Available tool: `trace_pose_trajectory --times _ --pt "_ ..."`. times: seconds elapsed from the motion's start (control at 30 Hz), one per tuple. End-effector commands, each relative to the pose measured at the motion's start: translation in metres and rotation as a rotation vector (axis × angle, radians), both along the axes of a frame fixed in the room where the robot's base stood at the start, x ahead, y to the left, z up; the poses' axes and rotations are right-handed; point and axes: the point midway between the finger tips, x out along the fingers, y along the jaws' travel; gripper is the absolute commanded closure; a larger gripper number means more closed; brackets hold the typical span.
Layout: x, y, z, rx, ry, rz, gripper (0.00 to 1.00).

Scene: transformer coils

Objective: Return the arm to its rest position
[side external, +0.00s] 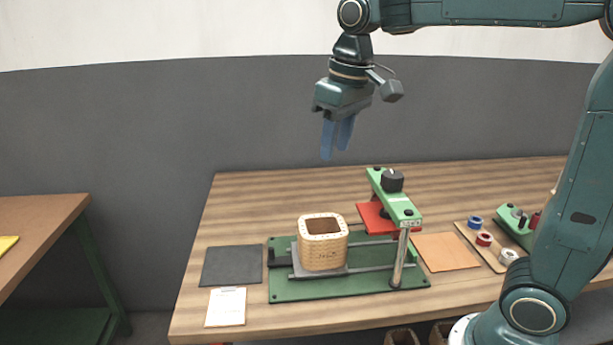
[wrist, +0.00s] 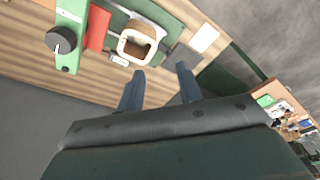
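My gripper (side external: 337,139) hangs high above the back of the wooden table, fingers pointing down, well clear of everything below. In the wrist view its two blue fingers (wrist: 159,86) stand apart with nothing between them, so it is open and empty. A tan, square coil (side external: 322,243) with a hollow middle sits upright on the green fixture (side external: 350,289), on the left part of its rails. The coil also shows in the wrist view (wrist: 134,47), beyond the fingers.
A green arm with a black knob (side external: 392,181) rises from the fixture. Tape rolls (side external: 484,239) sit at the right. Air around my gripper is free.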

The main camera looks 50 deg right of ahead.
Motion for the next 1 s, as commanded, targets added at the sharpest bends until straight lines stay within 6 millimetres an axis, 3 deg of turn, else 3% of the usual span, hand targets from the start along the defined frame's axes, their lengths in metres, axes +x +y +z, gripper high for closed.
trace_pose_trajectory --times 0.27,0.6,0.8,1.0 --pt "-0.059 -0.001 -0.004 0.000 -0.102 -0.001 0.64" --pt "-0.123 -0.001 -0.029 0.001 -0.223 -0.001 0.64" --pt "-0.154 -0.001 -0.049 0.001 -0.287 0.000 0.64" --pt "-0.168 -0.001 -0.062 0.001 -0.323 0.000 0.64"
